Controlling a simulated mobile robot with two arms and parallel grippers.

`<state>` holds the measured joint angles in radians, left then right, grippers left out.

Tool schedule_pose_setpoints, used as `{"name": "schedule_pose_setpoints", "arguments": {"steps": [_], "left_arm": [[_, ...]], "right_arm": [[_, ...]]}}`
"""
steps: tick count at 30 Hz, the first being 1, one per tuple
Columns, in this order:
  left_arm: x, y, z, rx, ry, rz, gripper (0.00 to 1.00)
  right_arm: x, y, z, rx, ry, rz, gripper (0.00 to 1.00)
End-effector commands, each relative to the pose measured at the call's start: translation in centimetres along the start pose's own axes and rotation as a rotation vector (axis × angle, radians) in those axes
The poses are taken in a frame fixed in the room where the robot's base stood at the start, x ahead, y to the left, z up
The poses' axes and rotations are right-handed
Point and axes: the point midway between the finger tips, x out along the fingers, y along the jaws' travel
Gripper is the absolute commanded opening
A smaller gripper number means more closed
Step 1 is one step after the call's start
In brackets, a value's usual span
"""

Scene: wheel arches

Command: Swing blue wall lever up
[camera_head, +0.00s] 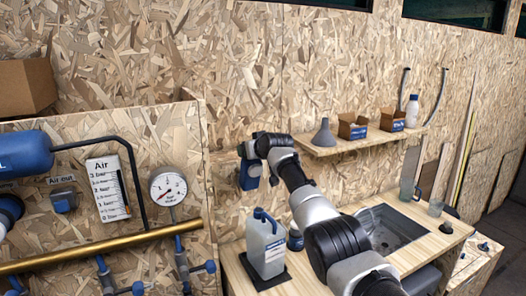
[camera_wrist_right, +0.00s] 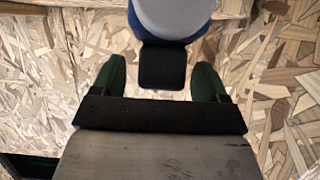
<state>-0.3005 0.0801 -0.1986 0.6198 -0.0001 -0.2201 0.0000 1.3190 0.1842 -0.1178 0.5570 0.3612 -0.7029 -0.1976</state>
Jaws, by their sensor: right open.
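A blue wall-mounted part (camera_head: 249,175) with a pale patch shows on the chipboard wall, just below the end of my right arm; I take it for the blue wall lever, but the arm partly covers it. In the right wrist view, my right gripper (camera_wrist_right: 159,67) is open, with its two green fingers apart and empty. A black square plate (camera_wrist_right: 163,66) shows between and beyond the fingers, with a light grey rounded part (camera_wrist_right: 172,14) edged in blue above it. I cannot tell whether the fingers touch anything. My left gripper is out of view.
A wall shelf (camera_head: 350,143) holds a funnel, boxes and a bottle. At left is a panel with a gauge (camera_head: 169,187), brass pipe (camera_head: 95,249) and blue-handled valves.

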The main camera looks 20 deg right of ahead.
Motion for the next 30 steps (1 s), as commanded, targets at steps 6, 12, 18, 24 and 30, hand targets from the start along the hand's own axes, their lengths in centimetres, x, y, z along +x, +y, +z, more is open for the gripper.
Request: {"name": "schedule_pose_setpoints", "arguments": {"steps": [6, 12, 18, 24, 30], "left_arm": [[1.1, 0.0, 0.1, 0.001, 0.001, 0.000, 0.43], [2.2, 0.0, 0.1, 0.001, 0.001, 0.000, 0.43], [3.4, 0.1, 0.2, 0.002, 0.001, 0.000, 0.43], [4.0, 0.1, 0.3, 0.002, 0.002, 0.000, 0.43], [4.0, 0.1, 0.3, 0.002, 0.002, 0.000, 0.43]], "right_arm": [[-1.8, -0.2, 0.4, -0.004, 0.002, 0.002, 0.74], [-4.4, -0.2, 0.5, -0.003, 0.001, 0.002, 0.74], [-7.2, -0.2, 0.5, -0.004, -0.001, 0.002, 0.74], [-9.0, -0.2, 0.3, -0.002, -0.003, 0.001, 0.74], [-9.4, -0.2, 0.3, -0.002, -0.005, 0.001, 0.74]]}}
